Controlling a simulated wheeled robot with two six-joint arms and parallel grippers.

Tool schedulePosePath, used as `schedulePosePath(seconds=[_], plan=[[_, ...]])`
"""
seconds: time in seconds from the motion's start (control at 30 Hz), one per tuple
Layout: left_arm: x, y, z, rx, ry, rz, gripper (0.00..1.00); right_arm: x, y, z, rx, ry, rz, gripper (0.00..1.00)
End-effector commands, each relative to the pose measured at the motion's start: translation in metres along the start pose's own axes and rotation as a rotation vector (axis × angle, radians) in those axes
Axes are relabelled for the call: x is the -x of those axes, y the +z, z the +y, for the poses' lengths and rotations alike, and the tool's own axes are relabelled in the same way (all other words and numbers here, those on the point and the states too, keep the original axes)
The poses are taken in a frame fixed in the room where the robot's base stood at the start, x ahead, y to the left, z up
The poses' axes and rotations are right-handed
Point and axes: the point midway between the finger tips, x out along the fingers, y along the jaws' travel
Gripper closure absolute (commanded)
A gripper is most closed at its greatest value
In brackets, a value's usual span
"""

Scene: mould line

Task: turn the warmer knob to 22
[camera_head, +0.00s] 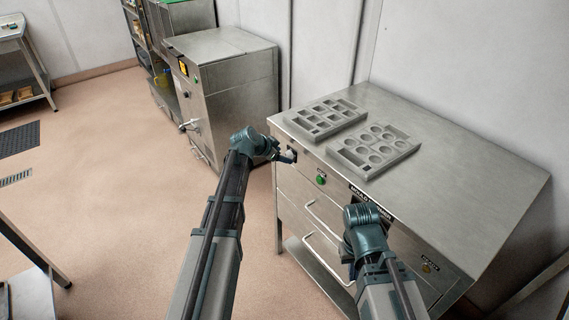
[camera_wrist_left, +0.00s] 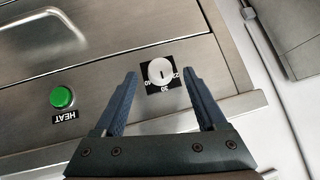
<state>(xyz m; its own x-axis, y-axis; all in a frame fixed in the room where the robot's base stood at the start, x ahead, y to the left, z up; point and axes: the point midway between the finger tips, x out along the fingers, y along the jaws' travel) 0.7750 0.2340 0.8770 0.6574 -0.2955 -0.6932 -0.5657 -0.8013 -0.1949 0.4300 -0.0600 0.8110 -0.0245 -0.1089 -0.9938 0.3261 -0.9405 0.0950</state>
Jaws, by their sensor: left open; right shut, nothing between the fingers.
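The warmer knob is a round white dial (camera_wrist_left: 160,70) on a black plate in the left wrist view, marked 22, 30 and 40. A short dark mark on its face points roughly down toward the 30. My left gripper (camera_wrist_left: 168,98) is open, with one dark finger on each side of the knob and a gap to each; contact does not show. In the head view my left gripper (camera_head: 288,156) is at the front upper left of the steel mould warmer (camera_head: 455,155), hiding most of the knob. My right arm is before the warmer front; its fingers are hidden.
A green HEAT button (camera_wrist_left: 62,97) is left of the knob in the left wrist view. Two grey mould trays (camera_head: 373,168) lie on the warmer top. Bar handles (camera_head: 325,218) stick out below. Another steel cabinet (camera_head: 235,85) stands back left. The floor at left is open.

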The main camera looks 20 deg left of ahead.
Motion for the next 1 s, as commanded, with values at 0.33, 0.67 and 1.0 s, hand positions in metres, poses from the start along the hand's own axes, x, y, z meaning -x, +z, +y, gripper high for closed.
schedulePosePath(seconds=[0.33,0.67,1.0], plan=[[-0.024,0.0,0.0,-0.001,0.0,-0.001,0.26,-0.017,-0.001,-0.002,0.0,0.0,0.0,1.0],[-0.024,0.0,0.0,0.0,0.0,-0.001,0.39,-0.016,-0.001,-0.002,0.0,0.0,0.0,1.0],[-0.024,0.0,0.0,0.0,0.0,-0.001,1.0,-0.016,-0.001,-0.002,0.0,0.0,0.0,1.0]])
